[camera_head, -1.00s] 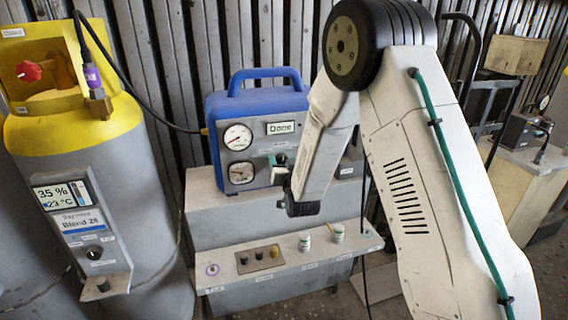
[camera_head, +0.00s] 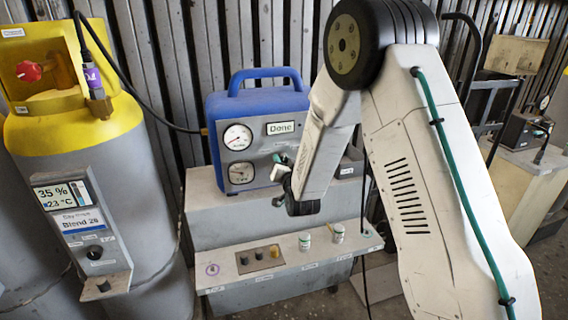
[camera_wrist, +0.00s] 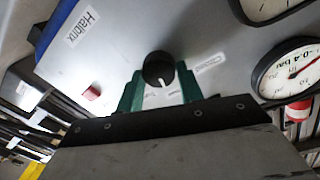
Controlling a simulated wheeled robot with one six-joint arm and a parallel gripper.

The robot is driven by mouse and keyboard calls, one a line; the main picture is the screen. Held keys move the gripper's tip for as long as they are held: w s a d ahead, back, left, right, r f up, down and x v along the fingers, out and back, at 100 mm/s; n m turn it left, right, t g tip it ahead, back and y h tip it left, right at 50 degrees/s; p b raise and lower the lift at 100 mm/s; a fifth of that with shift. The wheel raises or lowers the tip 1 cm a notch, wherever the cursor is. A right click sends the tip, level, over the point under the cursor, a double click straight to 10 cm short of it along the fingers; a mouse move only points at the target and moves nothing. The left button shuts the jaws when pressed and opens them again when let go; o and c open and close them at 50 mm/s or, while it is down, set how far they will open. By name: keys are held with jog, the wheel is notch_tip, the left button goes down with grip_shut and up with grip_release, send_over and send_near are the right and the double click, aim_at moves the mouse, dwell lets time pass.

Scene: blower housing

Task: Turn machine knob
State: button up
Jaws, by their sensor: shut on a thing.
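The blue-framed machine (camera_head: 262,112) stands on a grey cabinet, with two round gauges and a small display reading "Done". In the wrist view its grey front panel (camera_wrist: 215,40) carries a round black knob (camera_wrist: 158,69) with a light pointer mark, a "Halpryx"-like label and a red button (camera_wrist: 91,92). My gripper (camera_wrist: 159,76) has one green finger on each side of the knob and is shut on it.
A grey cylinder with a yellow top (camera_head: 60,115) and a screen reading 35 % stands at the left; a black hose runs from it toward the machine. A ledge (camera_head: 290,262) below holds small knobs and two jars (camera_head: 338,233). A gauge (camera_wrist: 290,70) sits close right in the wrist view.

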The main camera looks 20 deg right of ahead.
jog(key=m, duration=0.5)
jog(key=shift+d, duration=0.1)
jog(key=shift+d+f+m+y, duration=0.1)
jog(key=shift+m+y, duration=0.2)
jog(key=shift+m, duration=1.9)
jog(key=o, duration=1)
jog(key=shift+s, duration=0.1)
jog(key=s, duration=0.7)
jog(key=shift+s+r, duration=0.25)
jog(key=shift+s, duration=0.1)
